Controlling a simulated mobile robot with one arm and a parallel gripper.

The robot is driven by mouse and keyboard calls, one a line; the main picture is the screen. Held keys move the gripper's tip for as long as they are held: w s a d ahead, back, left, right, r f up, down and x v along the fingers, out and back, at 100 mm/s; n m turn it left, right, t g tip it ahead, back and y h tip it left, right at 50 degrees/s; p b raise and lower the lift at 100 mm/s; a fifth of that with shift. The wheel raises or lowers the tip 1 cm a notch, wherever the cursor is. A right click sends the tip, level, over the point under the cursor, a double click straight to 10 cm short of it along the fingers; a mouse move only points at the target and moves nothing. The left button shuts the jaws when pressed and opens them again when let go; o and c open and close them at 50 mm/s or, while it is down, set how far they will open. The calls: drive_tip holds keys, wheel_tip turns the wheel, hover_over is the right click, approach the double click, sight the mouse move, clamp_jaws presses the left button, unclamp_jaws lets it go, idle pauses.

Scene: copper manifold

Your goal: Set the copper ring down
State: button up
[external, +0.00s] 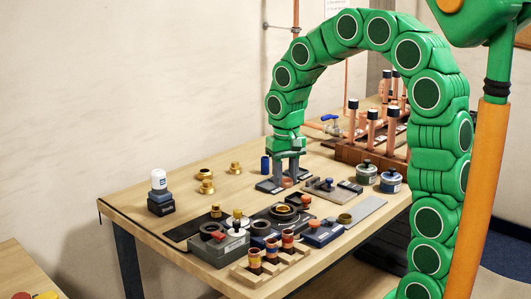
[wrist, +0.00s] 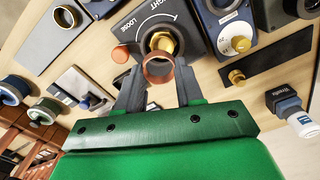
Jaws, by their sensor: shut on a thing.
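The copper ring (wrist: 158,80) is between the two grey fingers of my gripper (wrist: 158,92) in the wrist view, with its opening towards the camera. My gripper is shut on it. In the external view my gripper (external: 282,185) points down, low over the middle of the table, and the ring (external: 287,182) shows as a small copper patch between the fingers. I cannot tell whether the ring touches the tabletop.
A dark dial block (wrist: 185,20) marked LOOSE lies just beyond the ring in the wrist view. Grey trays and blocks crowd the table's front (external: 220,244). Brass fittings (external: 206,187) and a white-capped bottle (external: 159,181) stand left. A copper manifold (external: 372,125) stands behind, right.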

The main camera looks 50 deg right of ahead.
sight(258, 200)
drive_tip(key=w+f, duration=0.2)
drive_tip(key=w, duration=0.1)
drive_tip(key=w+f, duration=0.3)
drive_tip(key=w+d+f, duration=0.1)
drive_tip(key=w+f, duration=0.1)
drive_tip(key=w, duration=0.2)
drive_tip(key=shift+f, duration=0.15)
drive_tip(key=shift+w+f, duration=0.35)
drive_tip(key=shift+f, duration=0.15)
drive_tip(key=shift+w+f, duration=0.15)
drive_tip(key=shift+f, duration=1.5)
drive_tip(key=shift+f, duration=0.15)
drive_tip(key=o, duration=1)
